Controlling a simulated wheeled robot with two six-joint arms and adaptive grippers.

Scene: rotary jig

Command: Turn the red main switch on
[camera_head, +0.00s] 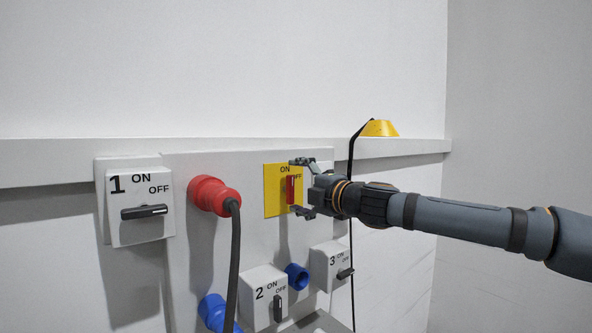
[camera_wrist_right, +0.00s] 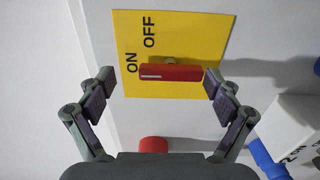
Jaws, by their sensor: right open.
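The red main switch handle (camera_head: 291,190) stands upright on a yellow plate (camera_head: 270,206) marked ON at the top and OFF at the right. In the right wrist view the red handle (camera_wrist_right: 178,73) lies across the picture on the yellow plate (camera_wrist_right: 190,30). A white mark shows on its left part, the end toward ON. My right gripper (camera_head: 302,187) is open in front of the plate. In the wrist view its fingers (camera_wrist_right: 158,84) are spread beyond the handle's two ends, the right fingertip close to one end; contact cannot be told. My left gripper is not in view.
Switch box 1 (camera_head: 140,230) is at the left, boxes 2 (camera_head: 257,285) and 3 (camera_head: 325,262) below the yellow plate. A red plug (camera_head: 212,194) with a grey cable is left of it. Blue connectors (camera_head: 296,277) sit low.

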